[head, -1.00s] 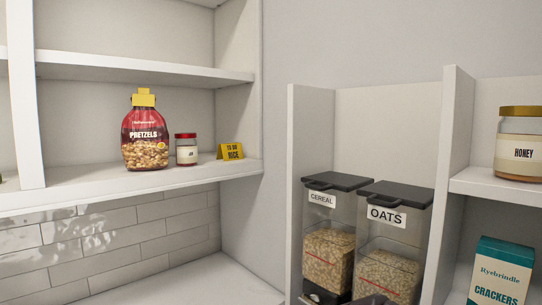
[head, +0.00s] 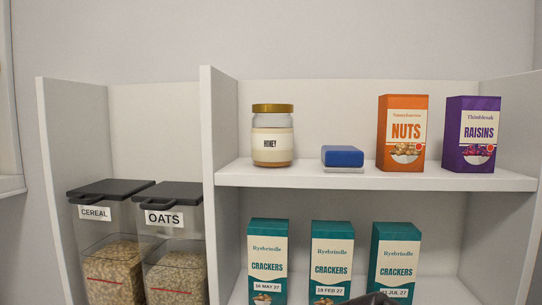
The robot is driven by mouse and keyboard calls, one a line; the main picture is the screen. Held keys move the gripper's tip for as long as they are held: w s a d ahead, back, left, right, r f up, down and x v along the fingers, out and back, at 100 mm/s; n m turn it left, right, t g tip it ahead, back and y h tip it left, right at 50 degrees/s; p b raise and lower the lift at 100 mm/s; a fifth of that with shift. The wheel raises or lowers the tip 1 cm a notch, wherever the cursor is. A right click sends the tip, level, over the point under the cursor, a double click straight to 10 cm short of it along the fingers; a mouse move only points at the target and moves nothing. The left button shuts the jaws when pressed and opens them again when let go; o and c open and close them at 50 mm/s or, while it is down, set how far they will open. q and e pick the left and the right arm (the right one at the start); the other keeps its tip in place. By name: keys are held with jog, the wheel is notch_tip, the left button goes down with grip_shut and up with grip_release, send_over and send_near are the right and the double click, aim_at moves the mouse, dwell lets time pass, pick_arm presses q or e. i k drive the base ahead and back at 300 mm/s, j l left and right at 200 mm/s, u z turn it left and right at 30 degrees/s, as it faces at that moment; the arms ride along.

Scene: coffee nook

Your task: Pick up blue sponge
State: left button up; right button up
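The blue sponge (head: 342,156) lies flat on the upper white shelf (head: 300,176) in the head view, with a pale layer under its blue top. It sits between the honey jar (head: 272,138) on its left and the orange nuts box (head: 403,133) on its right, with gaps on both sides. A small dark shape shows at the bottom edge below the crackers boxes, too cut off to identify. Neither of my grippers can be made out in this view.
A purple raisins box (head: 470,134) stands at the right of the upper shelf. Teal crackers boxes (head: 332,258) stand on the shelf below. Cereal (head: 110,255) and oats (head: 172,255) dispensers stand at left, beyond an upright white divider (head: 217,190). The shelf front before the sponge is clear.

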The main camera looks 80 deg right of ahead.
aim_at(335, 158)
jog(key=l+z, duration=0.15)
jog(key=z, duration=2.55)
jog(key=k+j+z, duration=0.2)
jog(key=i, duration=0.1)
